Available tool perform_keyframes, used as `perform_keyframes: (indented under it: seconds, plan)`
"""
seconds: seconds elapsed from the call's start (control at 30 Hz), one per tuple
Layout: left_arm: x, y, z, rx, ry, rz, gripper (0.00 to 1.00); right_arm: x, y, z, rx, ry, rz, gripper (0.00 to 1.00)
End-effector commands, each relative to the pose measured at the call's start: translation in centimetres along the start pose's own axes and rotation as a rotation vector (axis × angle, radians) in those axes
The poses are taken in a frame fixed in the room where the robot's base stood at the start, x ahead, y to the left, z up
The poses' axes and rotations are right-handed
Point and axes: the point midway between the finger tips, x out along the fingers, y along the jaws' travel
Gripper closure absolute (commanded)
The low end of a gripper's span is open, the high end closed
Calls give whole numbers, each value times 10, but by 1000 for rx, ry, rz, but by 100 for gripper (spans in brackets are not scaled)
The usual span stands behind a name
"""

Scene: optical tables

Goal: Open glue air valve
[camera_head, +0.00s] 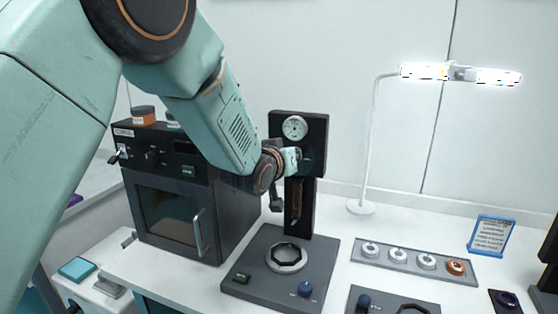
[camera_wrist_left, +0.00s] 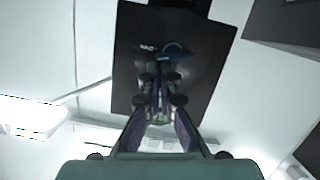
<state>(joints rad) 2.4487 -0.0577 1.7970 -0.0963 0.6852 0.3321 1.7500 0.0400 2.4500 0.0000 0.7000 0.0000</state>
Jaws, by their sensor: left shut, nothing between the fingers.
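A black upright panel (camera_head: 317,133) with a round white gauge (camera_head: 294,127) stands above a dark grey base on the table. My left gripper (camera_head: 304,161) is at the front of this panel, just below the gauge, and partly hides it. In the left wrist view the same panel (camera_wrist_left: 135,85) fills the middle, with a dark blue valve handle (camera_wrist_left: 176,50) beside a small white label. The left gripper (camera_wrist_left: 160,88) is shut and empty, its fingertips pointing at the handle. I cannot tell whether they touch it. My right gripper is not in view.
A black oven-like box (camera_head: 180,205) with a front handle stands to the left. A ring (camera_head: 286,257) and a blue knob (camera_head: 305,289) sit on the station's base. A tray (camera_head: 390,266) of round parts, a lamp (camera_head: 368,150) and a blue-framed sign (camera_head: 491,234) are to the right.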

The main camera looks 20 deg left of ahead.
Motion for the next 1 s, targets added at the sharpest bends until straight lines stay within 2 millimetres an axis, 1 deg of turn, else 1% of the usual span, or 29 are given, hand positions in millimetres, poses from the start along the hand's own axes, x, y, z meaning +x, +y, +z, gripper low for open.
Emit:
perform_keyframes:
  seconds: [0.37,0.47,0.73,0.77,0.8,1.0]
  plan:
    - [0,0,-2,0,0,0,100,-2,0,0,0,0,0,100]
    - [-1,1,-9,-1,1,-1,100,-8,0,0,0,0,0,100]
    - [-4,3,-44,-1,2,-2,100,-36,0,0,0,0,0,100]
    - [-6,3,-46,-1,2,-3,100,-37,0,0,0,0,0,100]
    - [-14,2,-42,-1,1,-3,100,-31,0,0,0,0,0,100]
    - [-48,2,-39,-1,1,-3,100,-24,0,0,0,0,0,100]
